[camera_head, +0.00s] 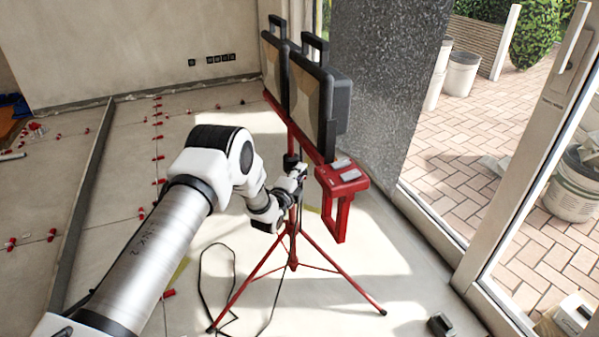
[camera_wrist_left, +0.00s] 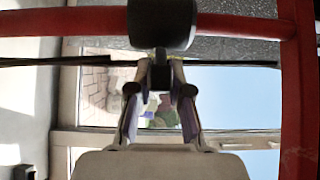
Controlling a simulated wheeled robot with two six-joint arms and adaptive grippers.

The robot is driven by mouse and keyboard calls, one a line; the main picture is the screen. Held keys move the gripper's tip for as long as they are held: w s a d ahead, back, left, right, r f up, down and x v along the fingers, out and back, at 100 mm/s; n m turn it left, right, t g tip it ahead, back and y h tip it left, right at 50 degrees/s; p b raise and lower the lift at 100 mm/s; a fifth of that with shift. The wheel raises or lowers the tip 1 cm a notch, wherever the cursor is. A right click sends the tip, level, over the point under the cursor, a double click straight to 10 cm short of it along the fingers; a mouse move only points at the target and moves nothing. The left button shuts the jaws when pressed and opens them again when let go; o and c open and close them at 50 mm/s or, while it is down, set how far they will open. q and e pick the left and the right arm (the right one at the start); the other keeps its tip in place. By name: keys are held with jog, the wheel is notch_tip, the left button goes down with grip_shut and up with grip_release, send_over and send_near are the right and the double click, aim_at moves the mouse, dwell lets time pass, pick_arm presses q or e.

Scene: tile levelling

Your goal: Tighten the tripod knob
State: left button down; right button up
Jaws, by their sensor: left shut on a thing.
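The red tripod (camera_head: 293,244) stands on the floor with its legs spread and carries two dark work lights (camera_head: 318,98) on a red crossbar. My left gripper (camera_head: 298,174) is at the tripod's column, just below the crossbar. In the left wrist view my left gripper (camera_wrist_left: 161,72) has its two fingertips closed around the small black tripod knob (camera_wrist_left: 160,78). The knob sits beside a larger black collar (camera_wrist_left: 162,24) on the column. In the head view the knob is hidden by the gripper. My right gripper is not in view.
A red bracket with a flat top (camera_head: 342,178) hangs right of the column. A black cable (camera_head: 203,268) lies on the floor by the legs. A dark speckled pillar (camera_head: 385,80) and glass door stand to the right. Red levelling clips (camera_head: 158,157) dot the tiles at left.

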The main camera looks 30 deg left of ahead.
pick_arm(q)
jog(key=c, duration=1.1)
grip_release()
jog(key=s, duration=1.2)
jog(key=shift+d, duration=0.35)
